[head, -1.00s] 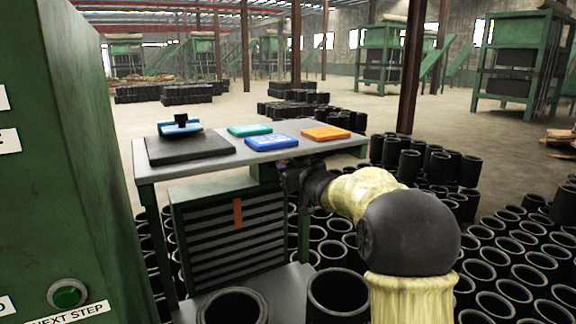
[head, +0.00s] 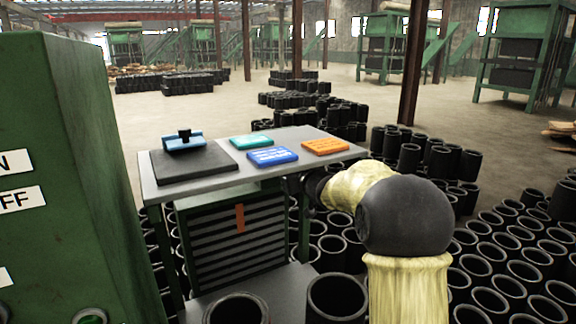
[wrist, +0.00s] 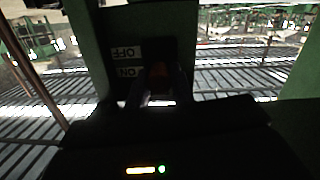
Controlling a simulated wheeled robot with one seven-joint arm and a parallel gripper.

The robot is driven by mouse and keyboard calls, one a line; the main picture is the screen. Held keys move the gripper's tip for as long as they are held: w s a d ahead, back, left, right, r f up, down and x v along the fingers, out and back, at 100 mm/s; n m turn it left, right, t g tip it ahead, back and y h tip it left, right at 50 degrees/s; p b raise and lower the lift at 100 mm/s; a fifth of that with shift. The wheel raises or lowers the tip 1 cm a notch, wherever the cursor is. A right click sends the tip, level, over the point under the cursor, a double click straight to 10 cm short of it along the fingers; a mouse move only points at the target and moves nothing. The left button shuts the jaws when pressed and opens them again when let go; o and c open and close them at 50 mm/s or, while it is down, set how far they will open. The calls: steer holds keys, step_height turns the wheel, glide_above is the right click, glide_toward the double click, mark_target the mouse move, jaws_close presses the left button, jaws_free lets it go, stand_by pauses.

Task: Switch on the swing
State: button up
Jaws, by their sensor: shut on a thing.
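In the wrist view, a dark switch plate (wrist: 132,52) on a green post bears white OFF and ON labels, upside down in the picture. A dim orange-brown switch lever (wrist: 158,74) stands beside the ON label. My gripper (wrist: 158,97) is shut on this lever, as far as the dark picture shows. In the head view, my arm reaches to the right end of a grey table (head: 215,183), and my gripper is hidden there. The switch plate is not visible in the head view.
A green cabinet (head: 65,180) with ON and OFF labels stands close at left. The table carries a black pad (head: 195,168) and teal (head: 251,142), blue (head: 272,156) and orange (head: 325,146) plates. Many black rubber sleeves (head: 490,270) crowd the floor around my arm.

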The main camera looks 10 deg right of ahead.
steer(key=shift+r, duration=0.1)
steer(key=o, duration=1)
steer(key=shift+d, duration=0.1)
steer(key=shift+s, duration=0.1)
steer(key=v, duration=1.7)
steer(key=shift+s+b, duration=0.2)
steer(key=shift+b, duration=0.15)
